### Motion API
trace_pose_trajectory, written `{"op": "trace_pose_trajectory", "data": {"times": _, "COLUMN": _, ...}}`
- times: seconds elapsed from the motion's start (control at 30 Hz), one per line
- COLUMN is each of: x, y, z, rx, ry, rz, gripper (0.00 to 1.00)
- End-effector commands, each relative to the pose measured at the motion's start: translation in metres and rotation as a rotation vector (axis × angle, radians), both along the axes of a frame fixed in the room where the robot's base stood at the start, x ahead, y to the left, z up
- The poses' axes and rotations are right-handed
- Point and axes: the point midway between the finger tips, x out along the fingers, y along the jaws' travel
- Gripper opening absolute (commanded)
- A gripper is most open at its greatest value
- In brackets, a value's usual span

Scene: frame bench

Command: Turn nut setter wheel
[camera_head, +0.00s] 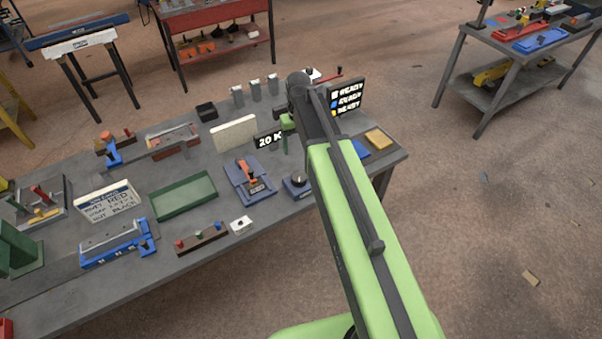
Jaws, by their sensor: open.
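No part is clearly marked as the nut setter wheel. My arm reaches over the right part of the bench. My gripper (286,138) is above and behind the knob, beside the "20 K" sign, apart from the knob. It is open; its fingers are small and partly hidden by my arm, and I see nothing held.
The grey bench (150,270) is crowded. A blue fixture with an orange lever (250,178) stands left of the knob. A green tray (184,196), a button strip (202,238) and a black status board (347,97) are nearby. Open floor lies right of the bench.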

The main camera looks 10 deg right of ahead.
Motion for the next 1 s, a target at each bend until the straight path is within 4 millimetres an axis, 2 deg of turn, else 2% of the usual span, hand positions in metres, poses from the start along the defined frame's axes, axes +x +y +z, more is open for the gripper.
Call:
{"op": "trace_pose_trajectory", "data": {"times": 0.27, "x": 0.000, "y": -0.001, "z": -0.040, "rx": 0.000, "ry": 0.000, "rz": -0.001, "gripper": 0.75}}
{"op": "trace_pose_trajectory", "data": {"times": 0.8, "x": 0.000, "y": -0.002, "z": -0.149, "rx": 0.000, "ry": 0.000, "rz": -0.003, "gripper": 0.75}}
{"op": "trace_pose_trajectory", "data": {"times": 1.0, "x": 0.000, "y": -0.002, "z": -0.174, "rx": 0.000, "ry": 0.000, "rz": -0.003, "gripper": 0.75}}
